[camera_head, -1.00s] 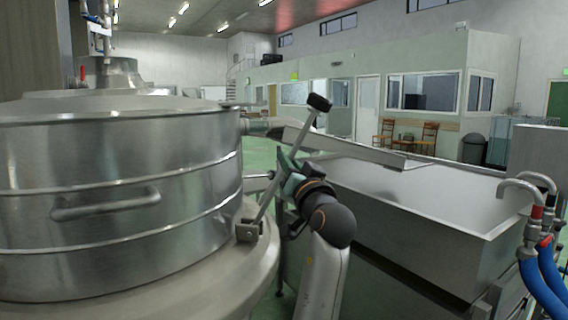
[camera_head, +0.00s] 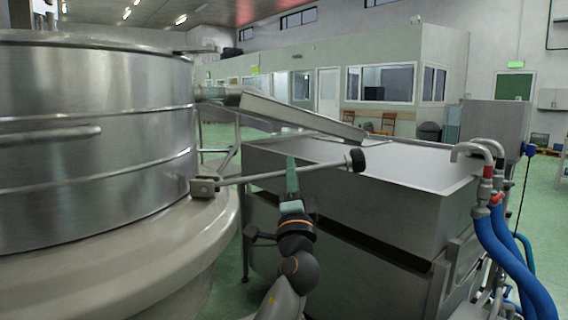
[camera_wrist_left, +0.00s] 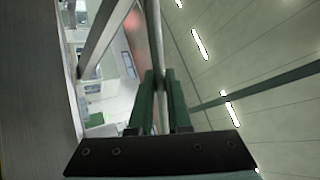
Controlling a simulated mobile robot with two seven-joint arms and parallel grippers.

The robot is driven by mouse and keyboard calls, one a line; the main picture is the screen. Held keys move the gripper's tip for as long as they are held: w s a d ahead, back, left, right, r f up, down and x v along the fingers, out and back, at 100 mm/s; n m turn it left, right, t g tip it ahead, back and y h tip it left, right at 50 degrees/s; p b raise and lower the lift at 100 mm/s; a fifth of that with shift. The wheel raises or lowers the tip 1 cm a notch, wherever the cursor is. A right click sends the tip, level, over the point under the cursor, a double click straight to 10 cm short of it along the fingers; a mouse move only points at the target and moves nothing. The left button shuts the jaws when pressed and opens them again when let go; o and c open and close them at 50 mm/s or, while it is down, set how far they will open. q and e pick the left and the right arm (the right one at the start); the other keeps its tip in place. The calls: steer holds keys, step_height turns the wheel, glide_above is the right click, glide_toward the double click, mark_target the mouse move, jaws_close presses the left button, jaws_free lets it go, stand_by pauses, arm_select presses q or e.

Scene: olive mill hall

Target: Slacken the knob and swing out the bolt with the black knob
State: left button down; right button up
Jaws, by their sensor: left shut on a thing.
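The swing bolt (camera_head: 255,177) is a thin metal rod ending in a black knob (camera_head: 357,160). It lies nearly level, pointing out to the right from its bracket (camera_head: 205,187) on the rim of the steel vessel (camera_head: 90,140). My left gripper (camera_head: 291,176) reaches up from below, shut on the rod around its middle, short of the knob. In the left wrist view, the green fingers (camera_wrist_left: 160,100) stand on either side of the rod (camera_wrist_left: 154,50). The knob is not clearly visible there. My right gripper is not in view.
A large steel trough (camera_head: 360,190) stands right behind the bolt, with a sloping chute (camera_head: 300,118) above it. Blue hoses (camera_head: 510,255) hang from pipes at the right. A horizontal handle (camera_head: 50,138) sits on the vessel wall.

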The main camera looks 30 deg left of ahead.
arm_select(q)
steer(key=shift+d+f+m+h, duration=0.1)
steer(key=shift+f+m+h, duration=0.2)
steer(key=shift+f+m, duration=0.4)
steer(key=shift+f+m+t+h+b, duration=0.45)
steer(key=shift+f+m+t+h, duration=0.25)
steer(key=shift+f+m+h, duration=0.55)
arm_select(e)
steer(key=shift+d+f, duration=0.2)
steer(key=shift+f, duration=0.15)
arm_select(q)
steer(key=shift+r+y, duration=0.15)
steer(key=shift+y, duration=0.1)
steer(key=c, duration=0.9)
jaws_free()
steer(key=shift+w, duration=0.1)
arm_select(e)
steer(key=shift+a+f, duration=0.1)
arm_select(q)
steer(key=shift+o, duration=0.2)
steer(key=shift+d, duration=0.1)
steer(key=b+v, duration=0.2)
steer(key=v, duration=1)
steer(key=shift+f, duration=0.2)
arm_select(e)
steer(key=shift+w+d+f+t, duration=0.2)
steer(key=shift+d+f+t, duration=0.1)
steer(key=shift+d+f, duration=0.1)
